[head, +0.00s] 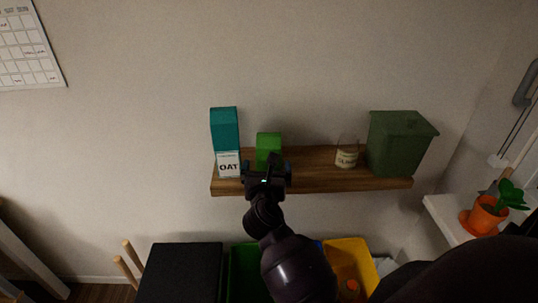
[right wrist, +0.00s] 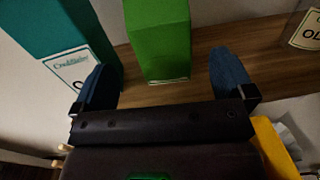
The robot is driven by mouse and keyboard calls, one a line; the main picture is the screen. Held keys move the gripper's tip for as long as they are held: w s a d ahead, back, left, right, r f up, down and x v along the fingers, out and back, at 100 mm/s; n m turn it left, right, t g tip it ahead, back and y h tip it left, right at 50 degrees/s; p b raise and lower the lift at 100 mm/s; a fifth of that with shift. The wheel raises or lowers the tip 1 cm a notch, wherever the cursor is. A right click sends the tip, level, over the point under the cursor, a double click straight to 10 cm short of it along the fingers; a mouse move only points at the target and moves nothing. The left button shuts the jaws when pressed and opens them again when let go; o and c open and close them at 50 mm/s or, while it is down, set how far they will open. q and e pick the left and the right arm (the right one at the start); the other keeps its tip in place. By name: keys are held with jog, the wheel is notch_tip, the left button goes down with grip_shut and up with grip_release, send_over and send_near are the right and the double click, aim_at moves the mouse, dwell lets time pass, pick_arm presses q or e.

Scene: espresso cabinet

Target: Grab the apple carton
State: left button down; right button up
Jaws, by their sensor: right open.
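A green carton (head: 268,146) stands upright on the wooden wall shelf, and it also shows in the right wrist view (right wrist: 159,40). Its label is not readable, so I cannot tell if it is the apple carton. A teal carton (head: 225,135) with a white OAT label stands just left of it; it shows in the right wrist view (right wrist: 75,40) too. My right gripper (head: 267,165) is at the shelf's front edge, before the green carton. Its two blue fingers (right wrist: 170,82) are apart, with the green carton beyond the gap between them. My left gripper is not in view.
The shelf (head: 375,184) also holds a labelled jar (head: 347,157) and a dark green bin (head: 398,145) at the right. Below are a black box (head: 180,272) and a yellow bin (head: 352,252). A potted plant (head: 485,216) stands on a white ledge at the right.

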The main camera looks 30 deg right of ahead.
aim_at(269, 149)
jog(key=x, duration=0.9)
jog(key=shift+f, duration=0.15)
jog(key=c, duration=0.9)
jog(key=shift+c, duration=0.2)
